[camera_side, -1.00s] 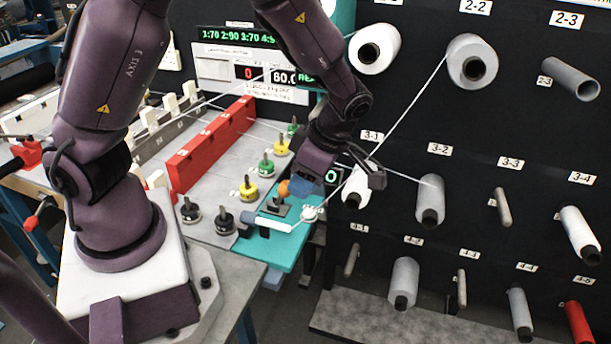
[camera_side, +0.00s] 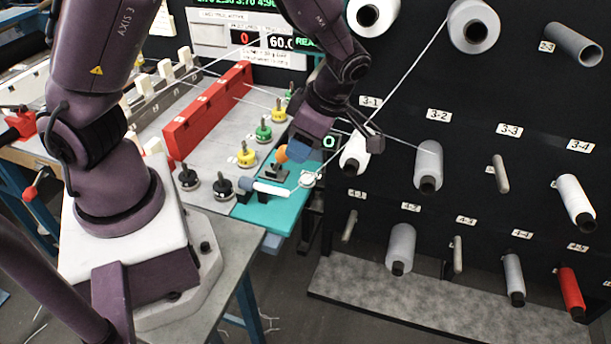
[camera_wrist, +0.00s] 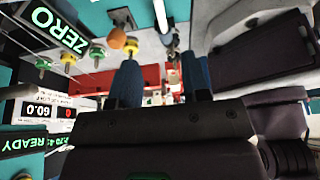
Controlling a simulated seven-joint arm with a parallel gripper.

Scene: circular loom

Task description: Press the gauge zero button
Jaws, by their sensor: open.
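The teal gauge plate (camera_side: 277,208) sits at the table's right end, with a white bar (camera_side: 270,188) and a round white roller (camera_side: 307,179) on it. An orange ball (camera_side: 282,154) stands at its back; it also shows in the wrist view (camera_wrist: 117,38). A black display reading ZERO (camera_wrist: 60,28) shows at the wrist view's upper left. I cannot clearly make out a separate zero button. My gripper (camera_side: 302,149) is above the plate's back part, close beside the orange ball. In the wrist view its blue fingers (camera_wrist: 161,78) are apart with nothing between them.
Yellow, green and black tensioner posts (camera_side: 246,155) stand left of the plate, before a red rail (camera_side: 207,112). A black rack of spools (camera_side: 428,165) rises at the right. Taut white threads (camera_side: 415,62) pass near my gripper. A READY readout (camera_wrist: 30,142) shows in the wrist view.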

